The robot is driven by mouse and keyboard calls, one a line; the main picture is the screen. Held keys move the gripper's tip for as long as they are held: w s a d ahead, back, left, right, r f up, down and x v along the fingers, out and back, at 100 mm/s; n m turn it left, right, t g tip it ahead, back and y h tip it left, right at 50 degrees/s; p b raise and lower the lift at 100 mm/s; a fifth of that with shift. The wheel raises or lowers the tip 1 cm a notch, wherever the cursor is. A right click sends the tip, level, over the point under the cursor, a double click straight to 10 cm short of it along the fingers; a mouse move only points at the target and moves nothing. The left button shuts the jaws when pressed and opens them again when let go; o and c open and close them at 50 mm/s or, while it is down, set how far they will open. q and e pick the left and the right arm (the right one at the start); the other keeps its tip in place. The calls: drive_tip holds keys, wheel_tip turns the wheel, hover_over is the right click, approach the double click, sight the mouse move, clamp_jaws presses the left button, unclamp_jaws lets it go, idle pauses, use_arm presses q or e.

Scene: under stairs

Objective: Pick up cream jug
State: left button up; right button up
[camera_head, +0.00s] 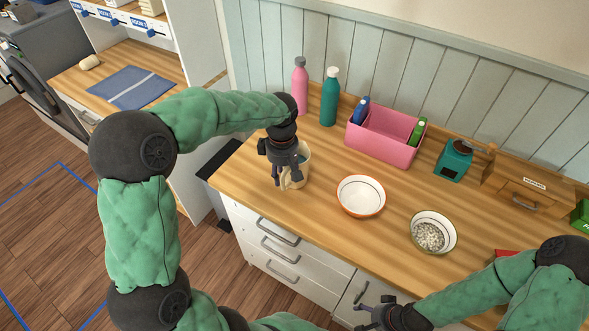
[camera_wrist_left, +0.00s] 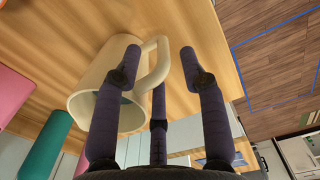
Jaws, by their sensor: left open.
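The cream jug (camera_head: 304,160) stands on the wooden counter near its left end, partly hidden behind my left gripper (camera_head: 288,178). In the left wrist view the jug (camera_wrist_left: 92,90) fills the left middle, with its open rim toward the lower left and its handle (camera_wrist_left: 163,62) toward the fingers. My left gripper (camera_wrist_left: 162,68) is open, with its fingers spread on both sides of the handle. I cannot tell whether any finger touches it. My right gripper (camera_head: 368,312) is low at the front edge, away from the jug; its finger opening is unclear.
A pink bottle (camera_head: 299,88) and a teal bottle (camera_head: 329,97) stand behind the jug. A pink bin (camera_head: 380,148) holds smaller bottles. A white bowl with an orange rim (camera_head: 361,210) and a bowl of pale pieces (camera_head: 447,220) stand to the right. Drawers (camera_head: 265,245) lie below.

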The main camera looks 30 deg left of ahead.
sight(283, 183)
use_arm(q)
drive_tip(key=f, duration=0.2)
drive_tip(key=f+b, duration=0.1)
drive_tip(key=f, duration=0.2)
drive_tip(key=shift+s+a+b, duration=0.1)
drive_tip(key=shift+a+b, duration=0.1)
drive_tip(key=shift+b, duration=0.1)
clamp_jaws()
drive_tip(key=shift+r, duration=0.15)
